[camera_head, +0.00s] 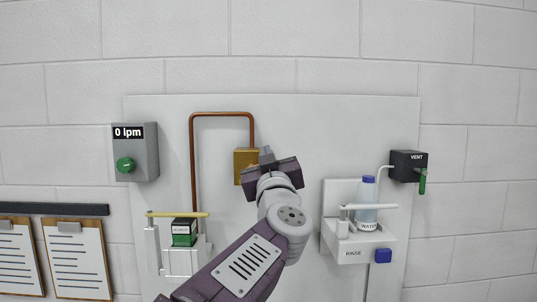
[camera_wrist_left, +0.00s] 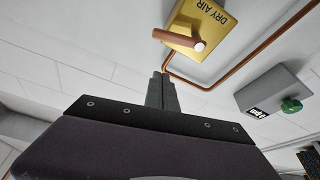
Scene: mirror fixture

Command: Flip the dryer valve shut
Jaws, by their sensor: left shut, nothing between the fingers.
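The dryer valve is a brass-yellow block (camera_wrist_left: 196,30) marked DRY AIR in the left wrist view, where it appears upside down. Its copper-coloured lever (camera_wrist_left: 175,38) lies across the block's face from a pale round pivot and points left in that view. In the head view the block (camera_head: 243,158) shows partly behind my left gripper, and its lever is hidden. My left gripper (camera_head: 266,152) is shut and empty in front of the block's right side. Its fingertips (camera_wrist_left: 160,78) show apart from the lever in the wrist view. My right gripper is not in view.
A copper pipe (camera_head: 192,150) runs from the block. A grey box (camera_head: 145,140) with a green knob reads 0 lpm at left. A rinse shelf (camera_head: 350,248) with a bottle (camera_head: 366,205) and a VENT box (camera_head: 408,165) with green lever stand at right. Clipboards hang lower left.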

